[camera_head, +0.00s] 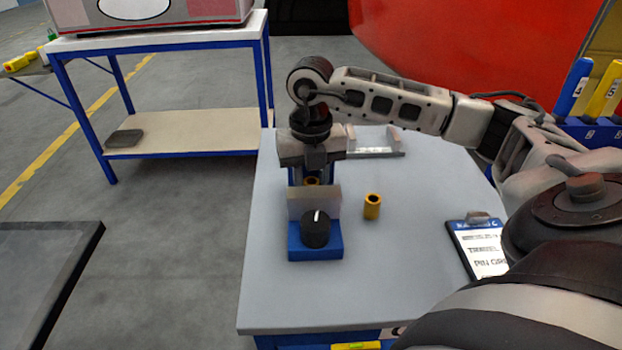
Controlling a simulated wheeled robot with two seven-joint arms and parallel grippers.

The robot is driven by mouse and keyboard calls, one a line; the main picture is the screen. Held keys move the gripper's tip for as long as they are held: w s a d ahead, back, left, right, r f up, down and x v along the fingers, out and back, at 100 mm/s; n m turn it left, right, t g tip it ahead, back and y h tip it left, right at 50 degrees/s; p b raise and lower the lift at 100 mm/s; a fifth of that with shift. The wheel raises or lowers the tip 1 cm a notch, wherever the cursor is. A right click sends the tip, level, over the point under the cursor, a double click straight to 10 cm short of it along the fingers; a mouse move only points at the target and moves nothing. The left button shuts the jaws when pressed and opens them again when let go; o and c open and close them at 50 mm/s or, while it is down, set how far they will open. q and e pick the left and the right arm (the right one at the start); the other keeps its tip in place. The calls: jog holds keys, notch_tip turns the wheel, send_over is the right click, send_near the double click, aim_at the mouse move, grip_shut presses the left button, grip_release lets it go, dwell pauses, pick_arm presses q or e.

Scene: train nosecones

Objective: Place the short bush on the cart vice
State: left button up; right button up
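The cart vice (315,254) stands on the grey cart top, with a blue base, a grey front jaw and a black knob. A yellow bush (312,181) shows just behind the front jaw, below my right gripper (312,172). I cannot tell whether the gripper holds it or the vice does. The gripper points down over the vice, and its fingertips are hard to make out. A second yellow bush (372,207) stands upright on the cart top, right of the vice and apart from it. Which bush is the short one is not clear. My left gripper is out of view.
The cart top (290,300) is clear in front of the vice. A clipboard (481,249) lies at the right, and a low metal fixture (375,154) sits at the back. A blue-framed shelf table (190,38) stands at the back left. My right arm spans the right side.

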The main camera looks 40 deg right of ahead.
jog(key=o, duration=0.4)
jog(key=shift+c, duration=0.2)
notch_tip(320, 180, up, 12)
jog(key=shift+r+p, duration=0.15)
jog(key=shift+p, duration=0.15)
dwell(0.4)
